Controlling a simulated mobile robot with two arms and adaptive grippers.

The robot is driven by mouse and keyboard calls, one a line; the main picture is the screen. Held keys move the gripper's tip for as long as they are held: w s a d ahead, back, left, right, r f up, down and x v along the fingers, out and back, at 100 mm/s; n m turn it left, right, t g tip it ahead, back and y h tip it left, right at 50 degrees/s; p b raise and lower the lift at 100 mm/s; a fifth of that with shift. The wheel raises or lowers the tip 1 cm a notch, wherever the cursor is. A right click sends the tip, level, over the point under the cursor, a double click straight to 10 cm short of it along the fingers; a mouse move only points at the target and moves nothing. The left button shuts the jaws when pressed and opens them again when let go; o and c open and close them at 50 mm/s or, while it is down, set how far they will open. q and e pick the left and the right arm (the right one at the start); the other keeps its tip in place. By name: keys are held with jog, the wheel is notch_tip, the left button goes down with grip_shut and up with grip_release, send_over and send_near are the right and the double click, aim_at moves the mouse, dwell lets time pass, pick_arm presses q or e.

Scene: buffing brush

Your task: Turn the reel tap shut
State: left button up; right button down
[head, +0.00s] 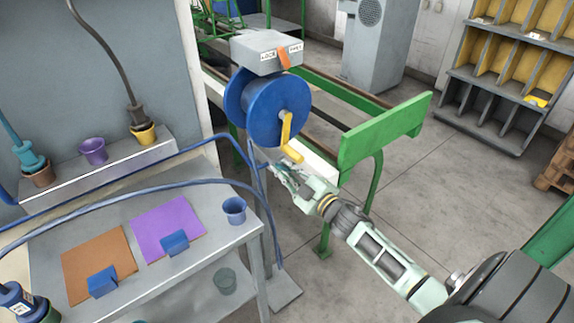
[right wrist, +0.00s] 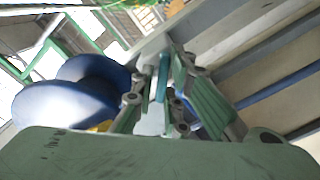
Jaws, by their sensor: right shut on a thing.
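The hose reel (head: 270,105) is a blue drum with a yellow crank (head: 288,135), under a grey box (head: 268,50) with an orange lever (head: 284,58). My right gripper (head: 275,170) is just below the drum, beside the reel's post. In the right wrist view its fingers (right wrist: 160,95) are shut on a narrow teal-blue piece (right wrist: 162,77), which looks like the reel tap's handle. The tap's body is mostly hidden by the fingers, and I cannot tell its angle. The blue drum also shows in the right wrist view (right wrist: 75,90).
A blue hose (head: 130,183) runs across the grey bench (head: 190,265) at the left. A purple mat (head: 167,228), an orange mat (head: 95,265) and a blue cup (head: 234,209) are on it. A green rail (head: 385,132) stands right of the reel. Floor beyond is clear.

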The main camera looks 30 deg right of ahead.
jog(key=m+p, duration=0.1)
jog(key=m, duration=0.2)
jog(key=m+p, duration=0.1)
jog(key=m, duration=0.2)
jog(key=f+m+p, duration=0.1)
jog(key=m+p, duration=0.1)
jog(key=m, duration=0.1)
jog(key=shift+s+a, duration=0.15)
jog(key=shift+s, duration=0.05)
jog(key=shift+m, duration=0.3)
jog(key=c, duration=2)
grip_release()
jog(key=shift+o, duration=0.7)
jog(key=shift+r, duration=0.15)
jog(key=shift+w+r, duration=0.1)
